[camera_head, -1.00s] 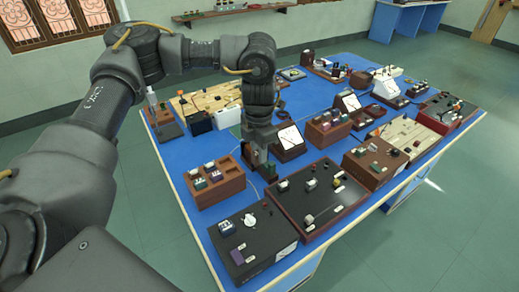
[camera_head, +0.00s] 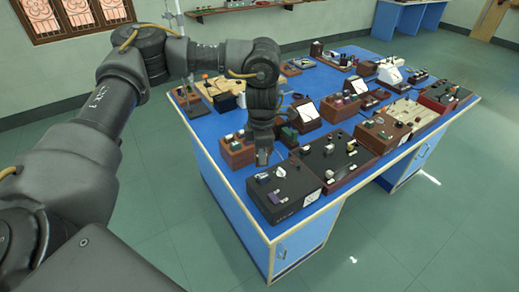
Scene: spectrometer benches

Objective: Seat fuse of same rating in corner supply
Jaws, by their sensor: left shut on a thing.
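The corner supply (camera_head: 290,207) is a black box at the bench's near corner. A white round knob (camera_head: 281,172), a pale block and a small purple piece sit on its top. My left gripper (camera_head: 263,160) points down just above the supply's back left part, beside the wooden block. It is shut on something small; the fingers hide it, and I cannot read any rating. A brown wooden block (camera_head: 238,158) with several small coloured fuse-like pieces stands behind and left of the supply. My right gripper is not in view.
A dark board with terminals (camera_head: 345,180) stands right of the supply. Several instruments and brown boxes crowd the blue bench (camera_head: 213,126) behind. A second wooden block (camera_head: 340,104) stands further back. Floor is clear in front.

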